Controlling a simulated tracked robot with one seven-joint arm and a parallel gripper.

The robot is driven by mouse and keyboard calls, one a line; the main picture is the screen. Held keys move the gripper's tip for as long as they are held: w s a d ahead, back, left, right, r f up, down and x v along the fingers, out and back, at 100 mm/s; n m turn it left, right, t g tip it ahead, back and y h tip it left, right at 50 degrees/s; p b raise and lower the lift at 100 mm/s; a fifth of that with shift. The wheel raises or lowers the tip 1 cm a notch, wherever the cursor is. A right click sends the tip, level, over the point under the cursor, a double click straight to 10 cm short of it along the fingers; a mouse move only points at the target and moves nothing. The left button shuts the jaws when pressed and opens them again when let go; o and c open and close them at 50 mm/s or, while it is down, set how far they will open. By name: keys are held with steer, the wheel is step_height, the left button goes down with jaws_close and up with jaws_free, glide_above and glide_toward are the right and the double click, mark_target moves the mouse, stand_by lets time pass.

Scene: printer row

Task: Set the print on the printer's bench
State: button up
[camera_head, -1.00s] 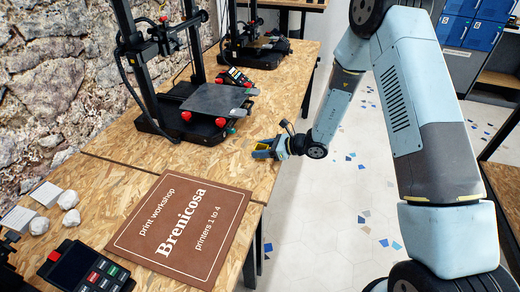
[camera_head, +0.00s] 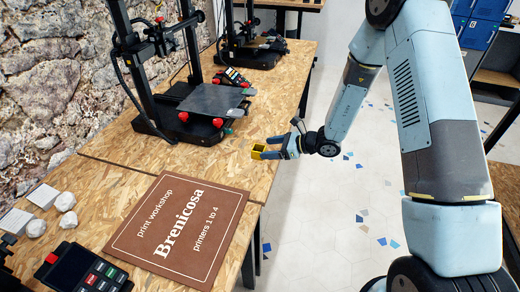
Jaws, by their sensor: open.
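A brown sign (camera_head: 180,228) lies flat in front. A control box (camera_head: 78,272) and several whitish lumps (camera_head: 66,202) lie at the near left. A second printer (camera_head: 250,45) stands farther back. A stone wall borders the left; open floor (camera_head: 325,210) lies to the right.

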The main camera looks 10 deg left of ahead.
steer(key=v, duration=0.7)
steer(key=shift+d+r, duration=0.15)
steer(key=s+d+r+n+g+h, duration=0.1)
steer(key=s+d+r+n, duration=0.2)
steer(key=r, duration=0.3)
steer(key=s+d+r+n+g+h, duration=0.1)
steer(key=s+d+r+n, duration=0.2)
steer(key=r, duration=0.4)
steer(key=s+d+r+n+h, duration=0.2)
steer(key=s+r+n, duration=0.15)
steer(key=r, duration=0.25)
steer(key=s+d+r+n+t+h, duration=0.3)
steer(key=s+d+r, duration=0.4)
steer(key=d, duration=0.3)
steer(key=s+d+r+n+t+h, duration=0.3)
steer(key=s+d+r+n+h, duration=0.3)
steer(key=s+d+r, duration=0.2)
steer(key=shift+s+d+t, duration=0.25)
steer(key=shift+d+t, duration=0.05)
steer(key=shift+d, duration=0.75)
steer(key=shift+r+n, duration=0.1)
steer(key=shift+n, duration=0.15)
